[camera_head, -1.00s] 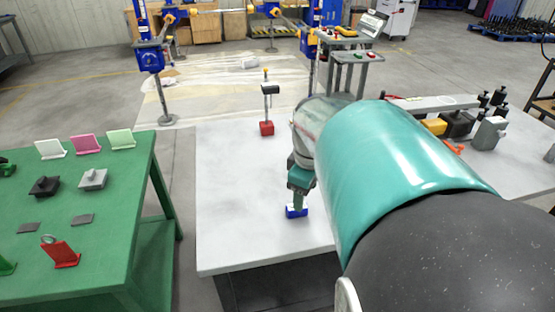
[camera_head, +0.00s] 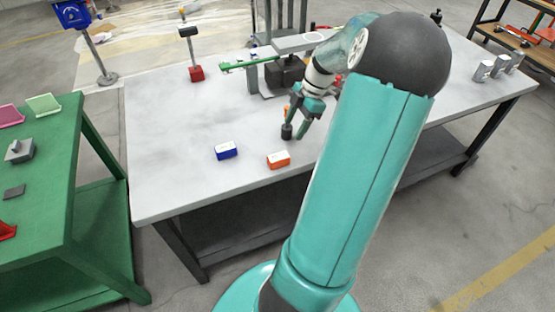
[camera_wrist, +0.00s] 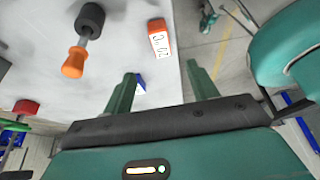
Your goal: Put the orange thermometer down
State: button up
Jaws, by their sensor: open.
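The orange thermometer (camera_head: 278,160) is a small orange block with a white face. It rests on the grey table near the front edge, right of a similar blue block (camera_head: 226,151). In the wrist view the orange thermometer (camera_wrist: 159,40) lies beyond my fingertips, apart from them, and its white face shows writing. My gripper (camera_head: 302,127) is over the table, behind and to the right of the thermometer. In the wrist view my gripper (camera_wrist: 162,87) has its fingers spread with nothing held. Part of the blue block (camera_wrist: 140,84) shows beside the left finger.
A dark-headed tool with an orange handle (camera_wrist: 74,62) is close to my gripper. A red-based stand (camera_head: 196,73) and a green-armed device are farther back. A green table (camera_head: 90,160) stands at the left. The table's front left is clear.

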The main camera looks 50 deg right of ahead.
aim_at(279, 156)
jog(key=x, duration=1.3)
jog(key=shift+a+f, duration=0.2)
jog(key=shift+f, duration=0.2)
jog(key=c, duration=1.3)
jog(key=shift+o, duration=0.2)
notch_tip(279, 156, up, 10)
jog(key=shift+r, duration=0.1)
